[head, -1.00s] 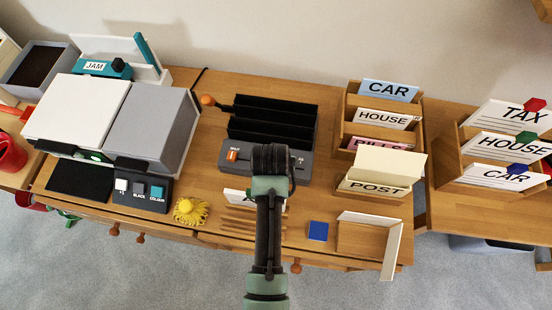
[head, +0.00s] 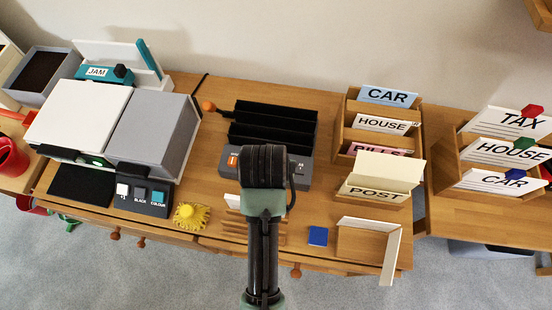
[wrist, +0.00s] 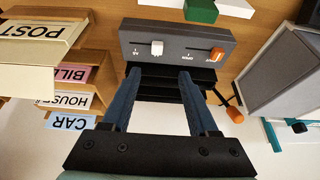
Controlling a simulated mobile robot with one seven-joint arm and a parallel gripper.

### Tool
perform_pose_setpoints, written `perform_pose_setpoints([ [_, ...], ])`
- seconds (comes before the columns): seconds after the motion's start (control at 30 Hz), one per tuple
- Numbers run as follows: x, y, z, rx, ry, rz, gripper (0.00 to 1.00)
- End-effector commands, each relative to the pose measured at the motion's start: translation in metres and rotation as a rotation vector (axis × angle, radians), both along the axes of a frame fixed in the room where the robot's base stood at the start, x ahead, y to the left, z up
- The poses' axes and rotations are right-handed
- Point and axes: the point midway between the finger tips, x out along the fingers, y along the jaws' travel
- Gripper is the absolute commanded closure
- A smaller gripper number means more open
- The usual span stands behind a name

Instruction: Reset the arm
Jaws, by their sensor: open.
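My gripper (wrist: 165,100) shows in the wrist view with its two blue fingers apart and nothing between them. Beyond the fingers is the black slotted tray with a dark grey front panel (wrist: 175,45), which carries a white slider and an orange switch. In the head view my arm rises from the bottom middle and its end hides part of that panel; the slotted tray (head: 272,125) stands behind it. My fingers are hidden by the arm there, and I cannot tell their exact height above the desk.
A printer-like machine (head: 155,125) stands at left, with a yellow duster (head: 190,215) in front. Letter racks labelled CAR, HOUSE and POST (head: 375,193) stand at right. A blue block (head: 318,236) and an open wooden tray (head: 365,241) lie near the front edge.

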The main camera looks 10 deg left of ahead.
Motion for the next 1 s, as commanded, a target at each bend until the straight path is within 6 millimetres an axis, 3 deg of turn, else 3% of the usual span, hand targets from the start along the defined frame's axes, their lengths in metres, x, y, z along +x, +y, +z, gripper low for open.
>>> perform_pose_setpoints([
  [0.33,0.005,0.0,0.005,0.002,-0.019,0.0,0.4],
  [0.47,0.034,0.0,0.04,0.018,-0.148,0.002,0.4],
  [0.57,0.07,-0.001,0.095,0.037,-0.337,0.006,0.4],
  [0.73,0.116,-0.009,0.218,0.058,-0.713,0.01,0.4],
  [0.87,0.126,-0.017,0.318,0.062,-0.998,0.012,0.4],
  [1.0,0.111,-0.027,0.424,0.055,-1.303,0.011,0.4],
])
